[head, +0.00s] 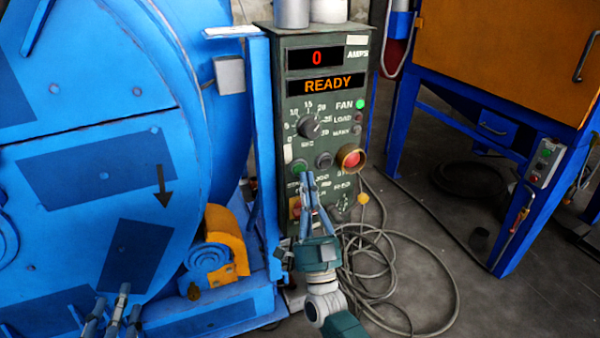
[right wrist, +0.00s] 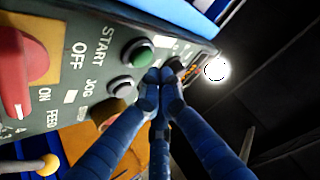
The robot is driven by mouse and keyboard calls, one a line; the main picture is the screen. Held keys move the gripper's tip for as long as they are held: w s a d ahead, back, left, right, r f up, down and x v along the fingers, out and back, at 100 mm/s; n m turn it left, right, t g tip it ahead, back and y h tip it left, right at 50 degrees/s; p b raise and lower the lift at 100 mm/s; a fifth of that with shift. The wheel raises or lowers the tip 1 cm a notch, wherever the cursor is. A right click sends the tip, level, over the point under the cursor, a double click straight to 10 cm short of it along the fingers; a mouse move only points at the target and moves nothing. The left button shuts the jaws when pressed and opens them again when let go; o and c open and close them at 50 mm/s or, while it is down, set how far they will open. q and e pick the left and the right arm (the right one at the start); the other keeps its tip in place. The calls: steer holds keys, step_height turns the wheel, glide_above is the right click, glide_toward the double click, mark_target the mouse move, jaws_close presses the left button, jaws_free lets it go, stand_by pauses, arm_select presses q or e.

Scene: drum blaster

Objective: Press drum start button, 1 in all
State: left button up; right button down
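The dark green control panel (head: 318,120) has a green start button (head: 299,167), which also shows beside the START label in the right wrist view (right wrist: 141,53). The displays read 0 and READY, and the FAN light is green. My right gripper (head: 308,177) is in front of the panel, its tips just below and right of the green button. In the right wrist view its fingertips (right wrist: 158,77) are together and empty, beside the button; I cannot tell if they touch the panel. My left gripper (head: 116,298) is low at the left, fingers apart and empty.
A big blue drum machine (head: 90,150) stands at the left. Cables (head: 400,290) lie on the floor; an orange cabinet (head: 510,50) stands at the right.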

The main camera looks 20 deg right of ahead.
arm_select(q)
steer(key=shift+r, duration=0.4)
arm_select(e)
steer(key=shift+w+h, duration=0.15)
steer(key=shift+h, duration=0.15)
stand_by(1.0)
arm_select(q)
steer(key=shift+w+d+r+t+h, duration=0.15)
steer(key=shift+r+t, duration=0.15)
steer(key=shift+r, duration=0.25)
steer(key=shift+s+d+r+t+h, duration=0.15)
steer(key=shift+r+t, duration=0.15)
steer(key=shift+r, duration=0.25)
arm_select(e)
steer(key=shift+w, duration=0.45)
